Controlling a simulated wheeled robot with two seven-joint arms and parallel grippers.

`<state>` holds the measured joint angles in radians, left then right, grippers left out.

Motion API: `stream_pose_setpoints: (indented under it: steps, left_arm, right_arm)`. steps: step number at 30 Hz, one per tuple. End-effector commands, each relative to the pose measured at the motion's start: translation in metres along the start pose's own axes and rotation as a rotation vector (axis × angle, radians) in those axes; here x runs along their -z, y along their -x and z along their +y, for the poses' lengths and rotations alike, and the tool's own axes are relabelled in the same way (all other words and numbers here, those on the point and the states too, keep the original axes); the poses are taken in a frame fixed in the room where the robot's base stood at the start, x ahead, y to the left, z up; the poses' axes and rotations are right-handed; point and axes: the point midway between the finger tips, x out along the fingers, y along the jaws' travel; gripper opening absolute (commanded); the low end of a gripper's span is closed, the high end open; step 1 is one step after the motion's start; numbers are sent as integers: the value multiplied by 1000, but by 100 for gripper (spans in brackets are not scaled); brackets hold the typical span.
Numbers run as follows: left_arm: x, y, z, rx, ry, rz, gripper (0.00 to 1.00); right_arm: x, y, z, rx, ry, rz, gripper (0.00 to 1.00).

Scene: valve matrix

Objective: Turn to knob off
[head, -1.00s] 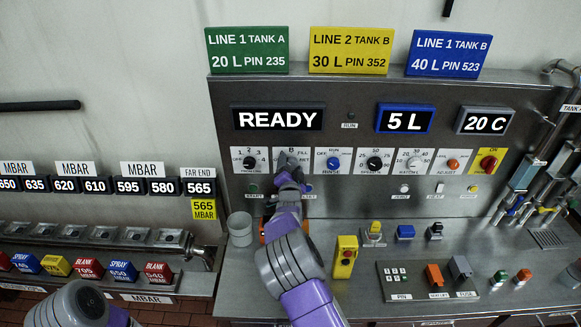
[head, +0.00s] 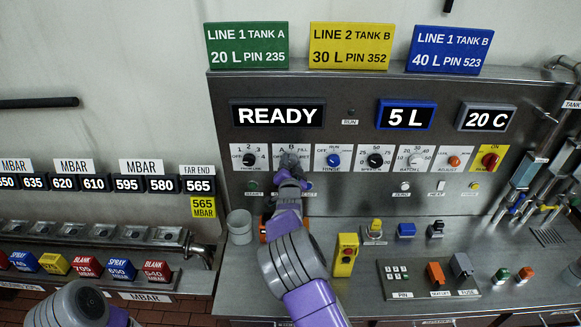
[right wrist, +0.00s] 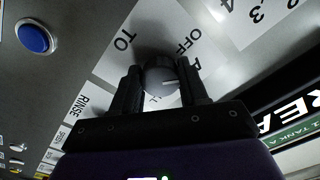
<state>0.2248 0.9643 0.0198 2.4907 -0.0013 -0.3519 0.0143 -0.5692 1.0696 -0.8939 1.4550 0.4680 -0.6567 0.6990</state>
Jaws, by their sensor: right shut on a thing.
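The TO knob (right wrist: 162,77) is a round grey knob with a white pointer line, on a white plate marked OFF, A, B and FILL. In the right wrist view its pointer line points to the right of the picture; which mark it meets is hard to tell. My right gripper (right wrist: 160,85) has one dark finger on each side of the knob and is shut on it. In the head view my right gripper (head: 290,163) covers the knob, and only the top of its plate (head: 291,148) shows. My left gripper is out of view.
The blue RINSE knob (head: 333,160) is just right of my gripper, and the 1-2-3 FROM knob (head: 249,160) is just left. Small buttons sit below. A grey cup (head: 239,228) and a yellow box (head: 346,254) stand on the ledge beside my right arm.

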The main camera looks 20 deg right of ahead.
Motion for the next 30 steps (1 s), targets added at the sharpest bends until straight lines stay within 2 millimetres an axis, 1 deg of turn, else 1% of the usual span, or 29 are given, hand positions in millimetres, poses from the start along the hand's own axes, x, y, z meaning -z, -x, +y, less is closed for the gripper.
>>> stream_pose_setpoints:
  steps: [1,3,12,21,30]
  left_arm:
    - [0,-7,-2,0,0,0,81]
    - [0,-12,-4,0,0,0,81]
    - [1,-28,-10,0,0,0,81]
    - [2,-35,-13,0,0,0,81]
    - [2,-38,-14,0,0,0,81]
  right_arm:
    - [-2,0,1,1,32,0,13]
    - [-2,0,1,2,87,1,13]
    - [-1,0,2,1,346,1,13]
    - [-1,0,2,1,554,0,13]
    - [0,0,2,0,658,0,13]
